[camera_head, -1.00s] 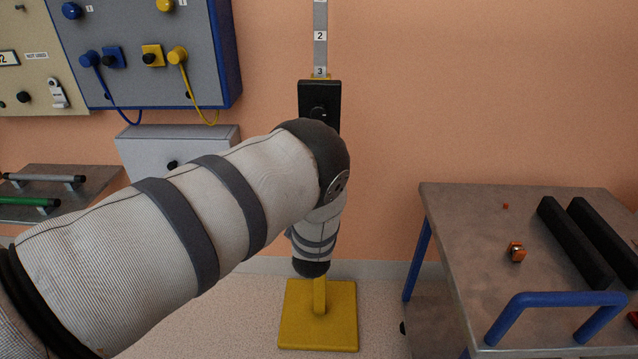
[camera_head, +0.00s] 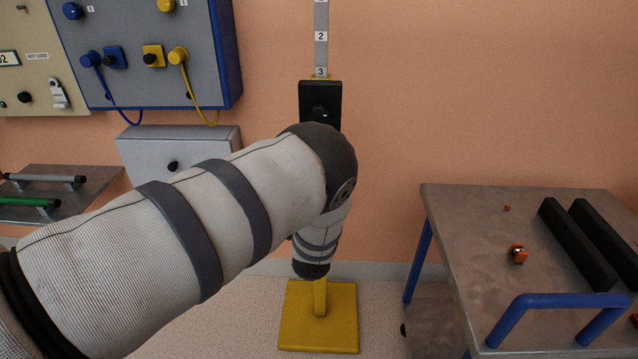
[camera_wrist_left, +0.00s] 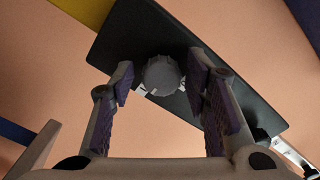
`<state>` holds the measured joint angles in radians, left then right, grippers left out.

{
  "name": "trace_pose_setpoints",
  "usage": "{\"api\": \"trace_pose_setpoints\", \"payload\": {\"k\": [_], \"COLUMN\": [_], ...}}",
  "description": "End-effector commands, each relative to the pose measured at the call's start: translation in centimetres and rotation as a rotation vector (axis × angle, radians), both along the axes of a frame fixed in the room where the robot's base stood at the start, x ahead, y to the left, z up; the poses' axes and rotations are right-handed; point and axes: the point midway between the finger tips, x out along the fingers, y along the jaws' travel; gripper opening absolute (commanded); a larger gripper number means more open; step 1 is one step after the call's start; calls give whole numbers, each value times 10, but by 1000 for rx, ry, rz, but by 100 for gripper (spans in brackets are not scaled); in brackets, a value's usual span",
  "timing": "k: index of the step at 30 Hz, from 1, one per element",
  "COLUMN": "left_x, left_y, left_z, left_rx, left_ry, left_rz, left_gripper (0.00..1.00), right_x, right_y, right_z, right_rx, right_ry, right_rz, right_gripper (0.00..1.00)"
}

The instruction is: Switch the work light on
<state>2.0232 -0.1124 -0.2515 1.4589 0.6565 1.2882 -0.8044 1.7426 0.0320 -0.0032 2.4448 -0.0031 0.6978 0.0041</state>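The left gripper itself is hidden there. In the left wrist view the black box (camera_wrist_left: 140,38) appears tilted, with the grey ribbed knob (camera_wrist_left: 162,76) on its face. My left gripper (camera_wrist_left: 161,80) is open, with one finger on each side of the knob and small gaps visible. My right gripper is not in view.
A metal table (camera_head: 465,225) with a blue handle (camera_head: 555,300) and black bars (camera_head: 577,245) stands at the right. A blue-edged panel (camera_head: 150,60) with plugs and a grey box (camera_head: 180,150) are on the wall at left. A yellow foot plate (camera_head: 318,330) is on the floor.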

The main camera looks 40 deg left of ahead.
Motion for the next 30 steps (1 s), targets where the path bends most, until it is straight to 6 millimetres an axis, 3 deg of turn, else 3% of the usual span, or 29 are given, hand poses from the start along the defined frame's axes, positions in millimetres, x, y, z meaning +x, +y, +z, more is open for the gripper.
{"api": "trace_pose_setpoints", "payload": {"k": [10,21,25,30], "left_x": [-5,-82,-97,-103], "left_y": [-4,-51,-61,-63], "left_z": [1,1,1,2], "left_rx": [1,0,1,0], "left_ry": [-3,0,-2,-3], "left_rz": [0,-3,-2,0], "left_gripper": [48,48,48,48], "right_x": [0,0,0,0], "right_y": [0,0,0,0], "right_z": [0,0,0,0], "right_rx": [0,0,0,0], "right_ry": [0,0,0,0], "right_rz": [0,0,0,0], "right_gripper": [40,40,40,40]}}
